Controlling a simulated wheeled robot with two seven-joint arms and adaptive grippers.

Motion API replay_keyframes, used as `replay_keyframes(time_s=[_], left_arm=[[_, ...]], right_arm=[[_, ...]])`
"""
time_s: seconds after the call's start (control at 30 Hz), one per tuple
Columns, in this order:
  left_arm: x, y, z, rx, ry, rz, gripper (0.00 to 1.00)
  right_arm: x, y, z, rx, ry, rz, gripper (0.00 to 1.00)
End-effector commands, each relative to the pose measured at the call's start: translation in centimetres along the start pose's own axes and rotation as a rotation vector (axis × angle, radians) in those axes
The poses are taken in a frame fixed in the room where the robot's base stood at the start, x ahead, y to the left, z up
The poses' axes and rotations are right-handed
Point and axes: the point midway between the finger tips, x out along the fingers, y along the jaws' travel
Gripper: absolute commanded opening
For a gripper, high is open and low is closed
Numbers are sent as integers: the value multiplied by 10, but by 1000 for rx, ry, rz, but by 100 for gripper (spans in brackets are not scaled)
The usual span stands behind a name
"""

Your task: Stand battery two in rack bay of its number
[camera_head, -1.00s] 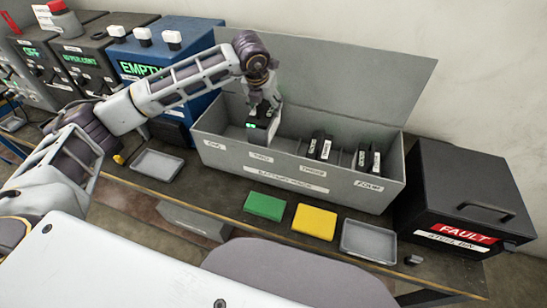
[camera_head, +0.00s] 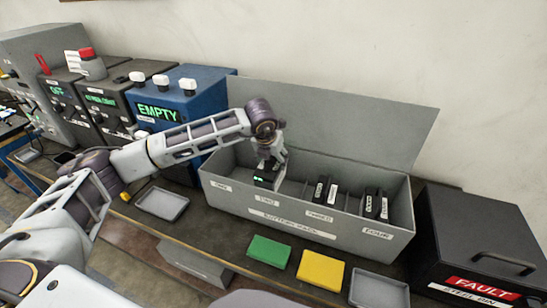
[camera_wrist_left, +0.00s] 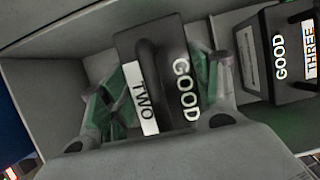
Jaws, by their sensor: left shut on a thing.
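The battery rack (camera_head: 300,226) is a long grey open box with a raised lid, its bays labelled ONE, TWO, THREE and FOUR along the front. My left gripper (camera_head: 268,170) is inside the rack behind the TWO label, shut on battery two (camera_head: 264,181). In the left wrist view the black battery (camera_wrist_left: 158,75) reads TWO and GOOD, with the green-padded fingers on both sides. Whether its base touches the rack floor is hidden. Battery three (camera_head: 325,190) stands in the bay to the right and also shows in the left wrist view (camera_wrist_left: 280,55). My right gripper is out of view.
Green (camera_head: 269,251) and yellow (camera_head: 320,268) blocks lie before the rack, with grey trays (camera_head: 162,203) at either side. A black FAULT bin (camera_head: 480,235) stands right; a blue EMPTY box (camera_head: 185,105) stands left.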

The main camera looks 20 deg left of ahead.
Motion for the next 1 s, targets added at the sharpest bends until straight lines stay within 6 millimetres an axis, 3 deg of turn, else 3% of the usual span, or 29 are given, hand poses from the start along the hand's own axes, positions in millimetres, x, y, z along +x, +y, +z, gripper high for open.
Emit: replay_keyframes(time_s=[0.23,0.73,1.0], left_arm=[[12,0,-3,-1,-9,-2,0],[18,0,-5,-1,-9,-2,0],[39,0,-15,-1,-6,-2,0]], right_arm=[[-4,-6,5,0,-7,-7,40],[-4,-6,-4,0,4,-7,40],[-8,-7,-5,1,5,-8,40]])
